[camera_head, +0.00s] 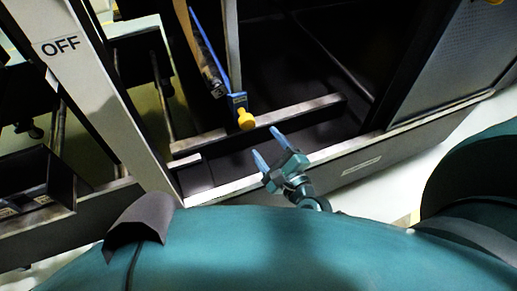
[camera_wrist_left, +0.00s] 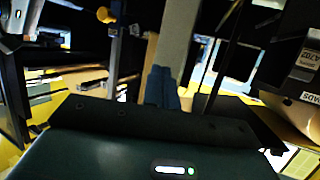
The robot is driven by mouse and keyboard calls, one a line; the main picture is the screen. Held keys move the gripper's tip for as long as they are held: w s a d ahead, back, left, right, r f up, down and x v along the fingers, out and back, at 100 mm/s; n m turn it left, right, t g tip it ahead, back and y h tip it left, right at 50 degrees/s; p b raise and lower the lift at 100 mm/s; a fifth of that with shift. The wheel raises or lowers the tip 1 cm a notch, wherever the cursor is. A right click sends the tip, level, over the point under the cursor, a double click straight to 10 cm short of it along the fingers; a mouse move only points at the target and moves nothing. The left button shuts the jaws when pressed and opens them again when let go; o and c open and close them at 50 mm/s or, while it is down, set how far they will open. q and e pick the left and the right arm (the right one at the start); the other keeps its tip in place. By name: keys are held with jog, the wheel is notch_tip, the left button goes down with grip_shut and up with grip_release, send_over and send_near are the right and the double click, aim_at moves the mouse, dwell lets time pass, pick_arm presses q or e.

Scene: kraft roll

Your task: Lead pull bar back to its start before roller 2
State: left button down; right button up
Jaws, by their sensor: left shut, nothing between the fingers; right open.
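My right gripper (camera_head: 267,144) is in the lower middle of the head view. Its two blue fingers are spread and empty, just below and right of a yellow knob (camera_head: 246,121) and apart from it. The knob sits on a blue block (camera_head: 238,101) at the foot of a grey upright. A thin blue bar (camera_head: 209,47) runs slantwise beside a brown strip (camera_head: 187,30); I cannot tell for sure whether it is the pull bar. Roller 2 cannot be singled out. My left gripper (camera_wrist_left: 161,88) shows only in the left wrist view, its fingers together and empty.
A pale post marked OFF (camera_head: 62,47) stands at the left. A metal rail (camera_head: 262,123) crosses the dark machine bay, and a frame edge (camera_head: 345,160) lies in front. A grey panel (camera_head: 450,62) closes the right. The left wrist view shows a yellow knob (camera_wrist_left: 104,14) at upper left.

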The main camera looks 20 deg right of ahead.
aim_at(249, 125)
jog(key=shift+m, duration=0.5)
jog(key=w+f+b, duration=0.1)
jog(key=w, duration=0.3)
jog(key=w+f+b, duration=0.1)
jog(key=w, duration=0.3)
jog(key=w+a+f+b, duration=0.1)
jog(key=w+f+b, duration=0.1)
jog(key=w, duration=0.2)
jog(key=shift+w+a, duration=0.1)
jog(key=shift+w, duration=0.05)
pick_arm(q)
jog(key=shift+w+d+f+m+t+h, duration=0.15)
jog(key=shift+d+f+m+t, duration=0.1)
jog(key=shift+f, duration=0.2)
jog(key=shift+w+d+f+m+t+h, duration=0.1)
jog(key=shift+w+f+m+t, duration=0.15)
jog(key=shift+f, duration=0.25)
jog(key=shift+w+d+f+m+t+h, duration=0.1)
jog(key=shift+d+f+m, duration=0.15)
jog(key=shift+f, duration=0.2)
pick_arm(e)
jog(key=shift+w, duration=0.5)
